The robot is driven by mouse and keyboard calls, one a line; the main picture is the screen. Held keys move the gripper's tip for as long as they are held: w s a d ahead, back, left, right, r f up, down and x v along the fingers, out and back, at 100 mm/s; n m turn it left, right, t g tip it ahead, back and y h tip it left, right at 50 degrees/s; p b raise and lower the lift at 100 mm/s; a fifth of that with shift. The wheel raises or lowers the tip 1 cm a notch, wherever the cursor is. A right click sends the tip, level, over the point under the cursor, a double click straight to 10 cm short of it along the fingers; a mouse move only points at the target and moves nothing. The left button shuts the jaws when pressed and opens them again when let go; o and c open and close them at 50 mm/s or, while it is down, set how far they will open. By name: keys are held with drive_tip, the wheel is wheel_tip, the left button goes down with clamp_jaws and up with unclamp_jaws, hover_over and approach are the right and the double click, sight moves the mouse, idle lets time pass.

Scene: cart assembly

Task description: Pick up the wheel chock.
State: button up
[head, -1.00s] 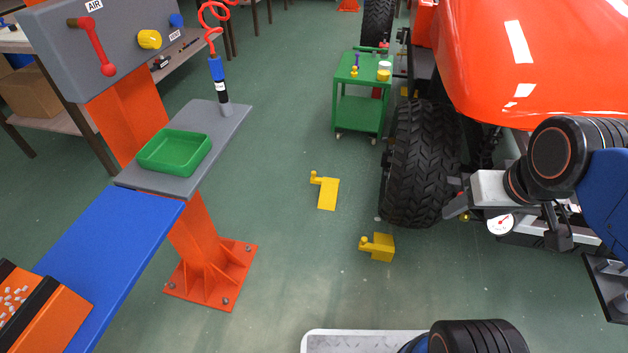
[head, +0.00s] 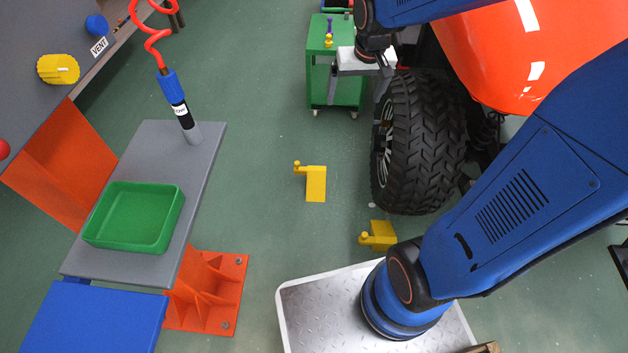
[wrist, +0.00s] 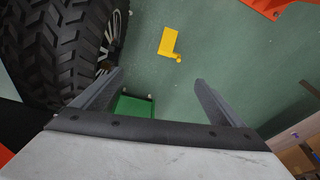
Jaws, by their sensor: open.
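Two yellow wheel chocks stand on the green floor. One chock (head: 315,183) with a small knob at its upper left lies in the open floor left of the big black tyre (head: 420,145). The other chock (head: 382,235) is nearer, just below the tyre and beside my arm. My gripper (head: 355,92) is high up, in front of the green cart in the head view, apart from both chocks. In the wrist view my gripper (wrist: 158,78) is open and empty, and one chock (wrist: 169,42) shows beyond its fingertips. The tyre's left part is visible in the wrist view.
The green cart (head: 318,85) stands behind the chocks, with small items on top. A grey stand shelf (head: 205,165) holds a green tray (head: 103,240) at left, on an orange foot (head: 225,300). An orange vehicle body (head: 480,60) overhangs the tyre.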

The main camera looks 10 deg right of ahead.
drive_tip(key=w+a+f+g, duration=0.1)
drive_tip(key=w+f, duration=0.9)
drive_tip(key=m+g, duration=0.2)
hover_over(316, 175)
wheel_tip(316, 175, down, 36)
wheel_tip(316, 175, down, 18)
drive_tip(key=shift+s+r, duration=0.1)
drive_tip(key=shift+c, duration=0.3)
drive_tip(key=c, duration=1.6)
drive_tip(key=shift+r, duration=0.1)
